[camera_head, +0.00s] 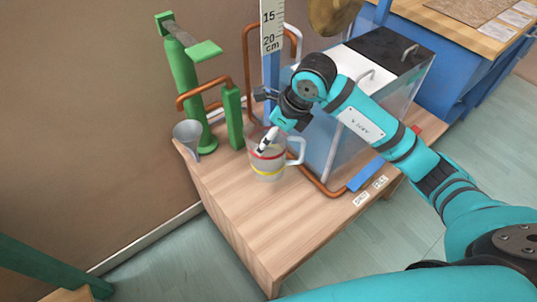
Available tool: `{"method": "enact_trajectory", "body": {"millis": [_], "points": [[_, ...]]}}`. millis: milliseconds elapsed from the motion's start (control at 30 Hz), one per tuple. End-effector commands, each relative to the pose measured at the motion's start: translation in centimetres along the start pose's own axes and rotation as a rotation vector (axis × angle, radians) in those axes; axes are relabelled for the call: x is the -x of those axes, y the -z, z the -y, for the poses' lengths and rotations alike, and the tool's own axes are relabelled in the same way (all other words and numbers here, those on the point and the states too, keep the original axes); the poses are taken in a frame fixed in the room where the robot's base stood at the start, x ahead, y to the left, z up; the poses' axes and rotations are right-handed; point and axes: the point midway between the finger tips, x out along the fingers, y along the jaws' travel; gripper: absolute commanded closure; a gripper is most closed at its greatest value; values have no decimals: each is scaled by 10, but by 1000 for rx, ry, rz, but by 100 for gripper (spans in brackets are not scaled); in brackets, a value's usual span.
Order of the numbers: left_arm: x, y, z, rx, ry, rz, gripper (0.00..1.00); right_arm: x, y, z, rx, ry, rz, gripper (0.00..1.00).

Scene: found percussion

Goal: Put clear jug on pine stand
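The clear jug (267,167) stands upright on the wooden table, with a red band, a yellow band and a handle on its right side. My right gripper (267,141) points down at the jug's rim and overlaps it in the picture. I cannot tell whether its fingers are inside the jug, gripping its wall or only in front of it. I cannot pick out the pine stand for certain; a piece of light wood (68,295) shows at the bottom left edge. My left gripper is not in view.
On the wooden table (245,220), a green pump-like device (184,85), a grey metal cup (188,137) and copper pipes stand left of and behind the jug. A clear tank (390,95) stands to the right. The table's front part is bare.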

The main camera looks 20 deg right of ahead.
Motion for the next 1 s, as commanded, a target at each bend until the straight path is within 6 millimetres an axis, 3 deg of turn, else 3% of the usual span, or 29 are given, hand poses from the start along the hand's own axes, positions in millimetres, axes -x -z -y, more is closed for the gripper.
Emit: {"method": "enact_trajectory", "body": {"millis": [400, 767, 800, 867, 1000], "points": [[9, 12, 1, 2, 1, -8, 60, -42, 17, -1, 2, -3, 0, 65], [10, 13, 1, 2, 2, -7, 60, -44, 18, 0, 3, 0, 2, 65], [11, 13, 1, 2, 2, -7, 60, -44, 18, 0, 3, -1, 1, 5], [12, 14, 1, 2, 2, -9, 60, -44, 18, 0, 3, -1, 1, 0], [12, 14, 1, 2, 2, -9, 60, -44, 18, 0, 3, -1, 1, 0]]}}
